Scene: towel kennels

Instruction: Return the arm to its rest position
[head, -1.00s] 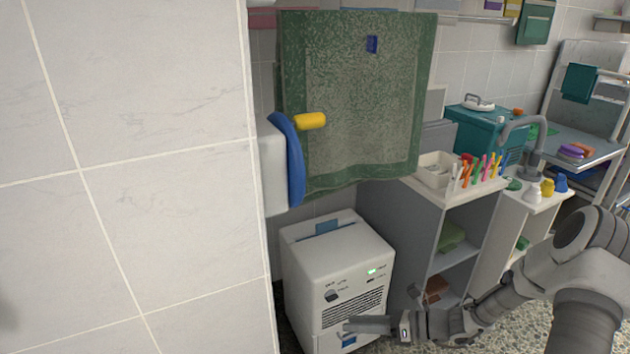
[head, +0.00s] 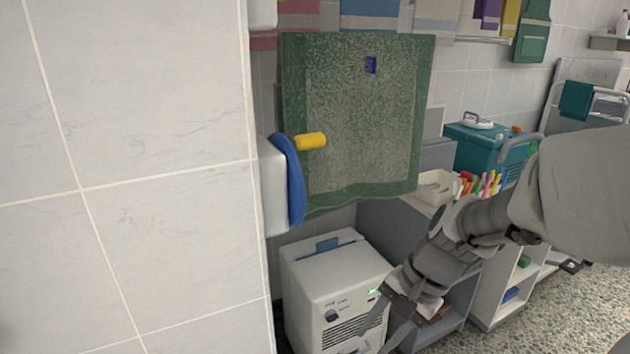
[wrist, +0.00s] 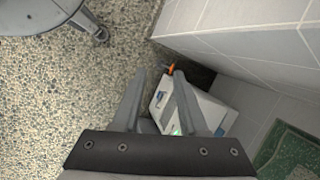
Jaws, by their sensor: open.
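My gripper (head: 378,335) is at the lower middle of the head view, in front of the right side of a white box-shaped machine (head: 325,275). My arm comes in from the right, and its upper part covers much of the right side. In the wrist view my gripper (wrist: 160,85) has its two fingers apart, with nothing held between them. The white machine (wrist: 205,110) shows there below and behind the right finger. I cannot tell whether a finger touches it.
A tiled wall (head: 130,170) fills the left. A green towel (head: 355,120) hangs behind a yellow-and-blue fixture (head: 290,170). A grey shelf unit (head: 385,220) with pens stands behind my arm. Speckled floor (wrist: 60,100) is open on the left of the wrist view.

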